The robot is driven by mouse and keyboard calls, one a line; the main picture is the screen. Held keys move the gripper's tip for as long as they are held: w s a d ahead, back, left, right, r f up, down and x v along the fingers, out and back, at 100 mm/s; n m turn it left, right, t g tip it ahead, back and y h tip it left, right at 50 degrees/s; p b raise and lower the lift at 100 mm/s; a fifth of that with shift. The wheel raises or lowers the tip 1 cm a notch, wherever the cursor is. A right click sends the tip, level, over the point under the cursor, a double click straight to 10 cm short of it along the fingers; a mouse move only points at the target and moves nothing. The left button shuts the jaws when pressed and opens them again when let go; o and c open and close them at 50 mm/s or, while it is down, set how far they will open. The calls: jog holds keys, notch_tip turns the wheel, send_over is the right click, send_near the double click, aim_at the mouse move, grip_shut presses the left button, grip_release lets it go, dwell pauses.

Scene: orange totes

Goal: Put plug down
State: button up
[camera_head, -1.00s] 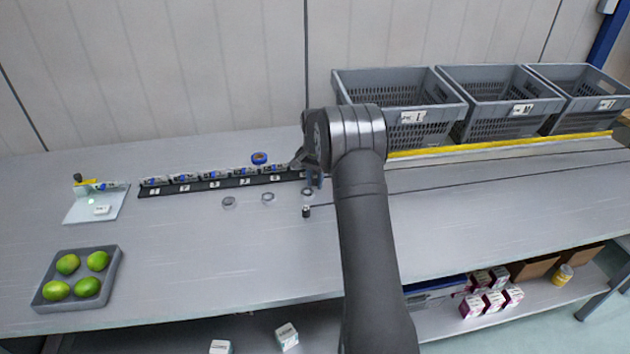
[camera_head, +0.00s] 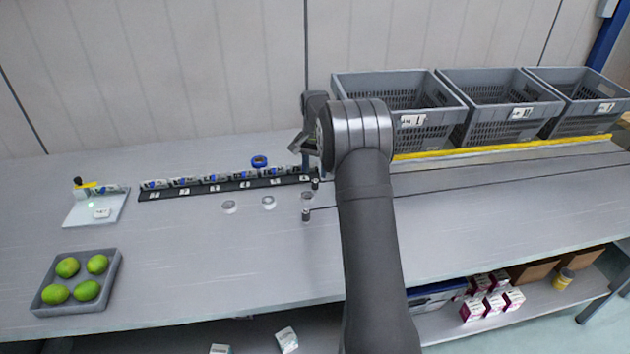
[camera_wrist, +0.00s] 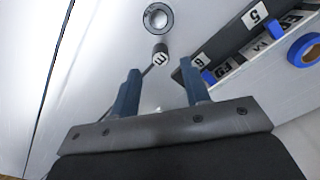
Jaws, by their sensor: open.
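A small dark plug with a pale marked top (camera_wrist: 160,57) stands on the table just beyond my fingertips in the wrist view. In the head view this plug (camera_head: 316,184) seems to be the one near the right end of the numbered rack. A second small dark plug (camera_head: 306,214) stands nearer the front edge. A round ring (camera_wrist: 157,18) lies beyond the first plug; it also shows between the two plugs in the head view (camera_head: 307,197). My gripper (camera_wrist: 160,68) is open, with nothing held between its fingers. In the head view my wrist partly hides it.
The numbered rack (camera_head: 165,194) holds several small items, with a blue tape roll (camera_head: 260,161) behind it. Two more rings (camera_head: 268,202) (camera_head: 228,207) lie in front. Grey crates (camera_head: 400,118) stand at right. A tray (camera_head: 48,307) of limes sits front left. The front table middle is clear.

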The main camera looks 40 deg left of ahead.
jog(key=shift+o, duration=0.6)
notch_tip(320, 180, up, 6)
jog(key=shift+f, duration=0.15)
jog(key=n+t+h, duration=0.2)
jog(key=n+t, duration=1)
jog(key=n, duration=2)
send_near(313, 182)
jog(key=x, duration=0.9)
jog(key=shift+w+f, duration=0.15)
jog(key=shift+w, duration=0.1)
grip_shut()
